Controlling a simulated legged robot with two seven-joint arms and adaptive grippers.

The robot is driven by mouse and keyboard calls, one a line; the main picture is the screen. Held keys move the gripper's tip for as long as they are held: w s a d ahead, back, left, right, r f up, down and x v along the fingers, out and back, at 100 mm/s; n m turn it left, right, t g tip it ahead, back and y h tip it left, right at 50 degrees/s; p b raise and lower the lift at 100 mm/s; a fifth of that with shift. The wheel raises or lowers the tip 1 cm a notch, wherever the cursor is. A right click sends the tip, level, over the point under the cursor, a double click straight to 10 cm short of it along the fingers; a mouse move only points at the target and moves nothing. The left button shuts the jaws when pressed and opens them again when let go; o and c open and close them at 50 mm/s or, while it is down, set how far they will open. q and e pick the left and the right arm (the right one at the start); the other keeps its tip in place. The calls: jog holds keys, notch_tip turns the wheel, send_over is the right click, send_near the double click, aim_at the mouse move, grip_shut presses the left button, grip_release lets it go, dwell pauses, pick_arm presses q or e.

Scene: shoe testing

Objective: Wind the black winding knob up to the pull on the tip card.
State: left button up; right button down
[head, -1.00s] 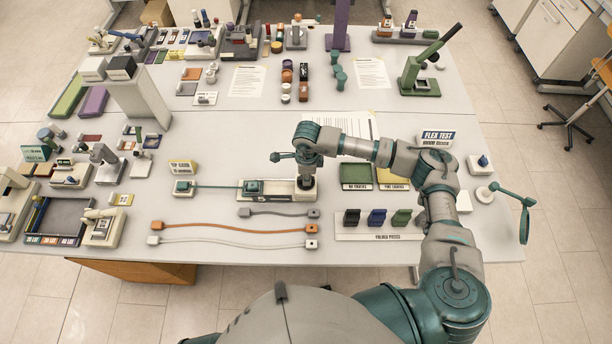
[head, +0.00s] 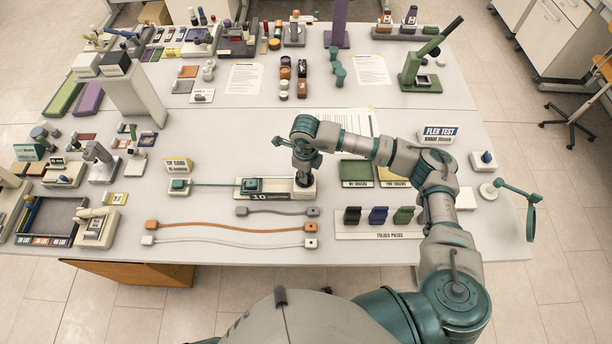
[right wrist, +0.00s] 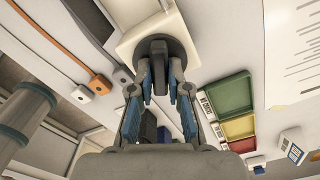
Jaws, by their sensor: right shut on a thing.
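The black winding knob (right wrist: 158,72) sits on a pale base, and my right gripper (right wrist: 158,90) is shut on its raised grip, with a finger on each side. In the head view the right gripper (head: 304,180) points down over the right end of the pull tester (head: 284,194) and mostly hides the knob. The left gripper is not in view.
Grey, orange and white cords (head: 232,227) lie in front of the tester. A grey tower (head: 135,95) stands at the back left.

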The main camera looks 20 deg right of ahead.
jog(key=shift+w+a+m+b, duration=0.1)
jog(key=shift+m+b, duration=0.5)
jog(key=shift+m, duration=0.9)
jog(key=shift+r, duration=0.15)
jog(key=c, duration=1.1)
grip_release()
jog(key=shift+w, duration=0.15)
jog(key=shift+w+f, duration=0.1)
jog(key=shift+f, duration=0.1)
notch_tip(320, 180, up, 12)
jog(key=shift+f, duration=0.1)
